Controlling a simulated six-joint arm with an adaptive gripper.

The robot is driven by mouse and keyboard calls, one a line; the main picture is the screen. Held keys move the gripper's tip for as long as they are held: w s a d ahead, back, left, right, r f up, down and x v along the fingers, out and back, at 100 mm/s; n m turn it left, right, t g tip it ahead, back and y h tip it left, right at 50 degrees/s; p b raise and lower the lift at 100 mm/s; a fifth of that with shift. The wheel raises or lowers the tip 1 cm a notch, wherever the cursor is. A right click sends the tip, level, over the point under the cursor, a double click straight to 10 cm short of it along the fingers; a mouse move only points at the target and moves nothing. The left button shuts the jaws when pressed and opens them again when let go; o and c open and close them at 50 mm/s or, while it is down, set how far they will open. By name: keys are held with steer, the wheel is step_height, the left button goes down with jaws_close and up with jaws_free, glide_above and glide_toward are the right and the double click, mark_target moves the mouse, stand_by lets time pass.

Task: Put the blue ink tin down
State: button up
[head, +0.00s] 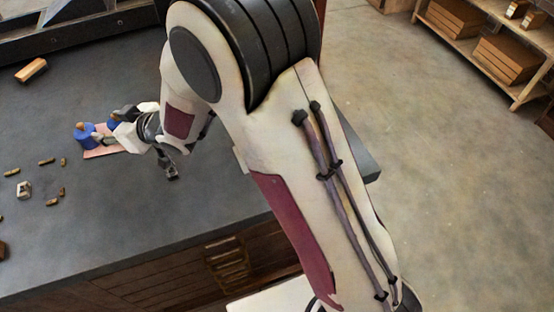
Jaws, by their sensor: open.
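A blue tin (86,140) stands upright on the dark bench top at the left, with a brown knob-like piece on top of it. A second blue thing (114,122) shows just behind my gripper, partly hidden by it. I cannot tell for sure which of the two is the ink tin. My gripper (102,137) is low over the bench, pointing left, with its jaws open. Its fingertips are close to the first blue tin; whether they touch it is too small to tell.
A pinkish flat sheet (100,153) lies under the gripper. Several small brown pieces (47,161) and a pale metal block (24,190) lie nearer the front left. A wooden block (31,70) lies at the back. The bench (200,215) is clear at its front right.

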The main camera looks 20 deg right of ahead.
steer(key=s+d+r+m+h, duration=0.2)
steer(key=s+d+r, duration=0.15)
steer(key=d, duration=0.45)
steer(key=s+d+r+m+h, duration=0.1)
steer(key=s+d+r+h, duration=0.2)
steer(key=d, duration=0.5)
steer(key=s+d+r+m+h, duration=0.2)
steer(key=d+r, duration=0.2)
steer(key=d, duration=0.4)
steer(key=s+d+m+g+h, duration=0.1)
steer(key=s+d, duration=0.4)
steer(key=s, duration=0.8)
steer(key=s+d+m+g+h, duration=0.1)
steer(key=s+d, duration=0.4)
steer(key=s, duration=0.7)
steer(key=shift+s+m+g, duration=0.35)
steer(key=shift+m+g, duration=0.55)
steer(key=shift+g, duration=0.1)
stand_by(2.1)
